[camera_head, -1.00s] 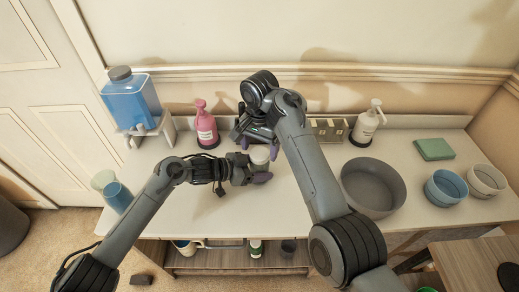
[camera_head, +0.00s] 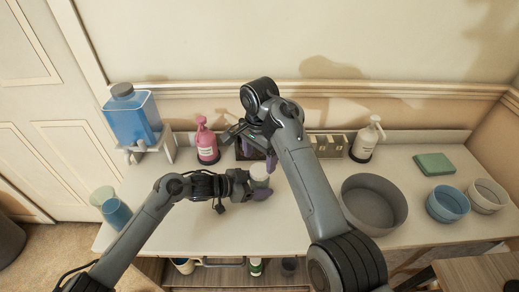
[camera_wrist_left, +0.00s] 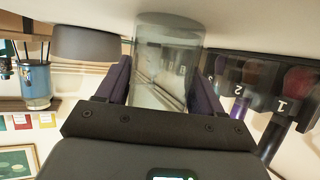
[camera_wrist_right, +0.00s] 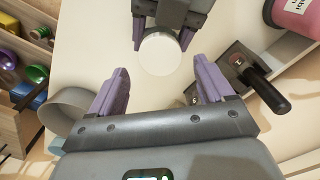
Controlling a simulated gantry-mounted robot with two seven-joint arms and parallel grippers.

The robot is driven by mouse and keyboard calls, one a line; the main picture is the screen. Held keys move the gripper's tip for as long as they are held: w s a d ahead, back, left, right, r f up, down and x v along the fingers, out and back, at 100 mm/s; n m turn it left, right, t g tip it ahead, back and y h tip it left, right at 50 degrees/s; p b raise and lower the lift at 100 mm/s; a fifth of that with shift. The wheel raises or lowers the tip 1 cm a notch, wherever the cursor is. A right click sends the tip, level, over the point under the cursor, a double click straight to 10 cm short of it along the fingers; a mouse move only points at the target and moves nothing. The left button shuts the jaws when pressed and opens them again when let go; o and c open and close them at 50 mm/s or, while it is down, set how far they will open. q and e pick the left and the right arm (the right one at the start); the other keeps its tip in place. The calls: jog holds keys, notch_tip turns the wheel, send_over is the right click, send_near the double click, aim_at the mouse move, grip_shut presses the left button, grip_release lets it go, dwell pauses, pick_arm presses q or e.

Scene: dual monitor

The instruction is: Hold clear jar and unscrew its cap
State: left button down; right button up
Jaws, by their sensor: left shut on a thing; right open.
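The clear jar (camera_wrist_left: 168,62) is upright on the white table or just above it; I cannot tell which. My left gripper (camera_wrist_left: 160,78) is shut on the jar's sides, one purple finger on each side. In the head view the jar (camera_head: 260,173) shows at the left gripper's tip. Its round whitish cap (camera_wrist_right: 160,54) faces up in the right wrist view. My right gripper (camera_wrist_right: 160,82) is open and empty above the jar, its fingers spread wide and apart from the cap. In the head view the right gripper (camera_head: 257,154) hangs just behind the jar.
A pink pump bottle (camera_head: 206,144) stands behind to the left, a white pump bottle (camera_head: 366,141) behind to the right. A grey bowl (camera_head: 372,206) stands right of my right arm. A dark rack with numbered slots (camera_wrist_left: 265,90) is near the jar. The table's front middle is clear.

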aim_at(260, 169)
jog(key=shift+f, duration=2.15)
jog(key=shift+c, duration=0.2)
jog(key=c, duration=1)
jog(key=n, duration=0.3)
jog(key=shift+c, duration=0.2)
jog(key=o, duration=1.2)
jog(key=shift+c, duration=0.2)
jog(key=shift+r, duration=0.1)
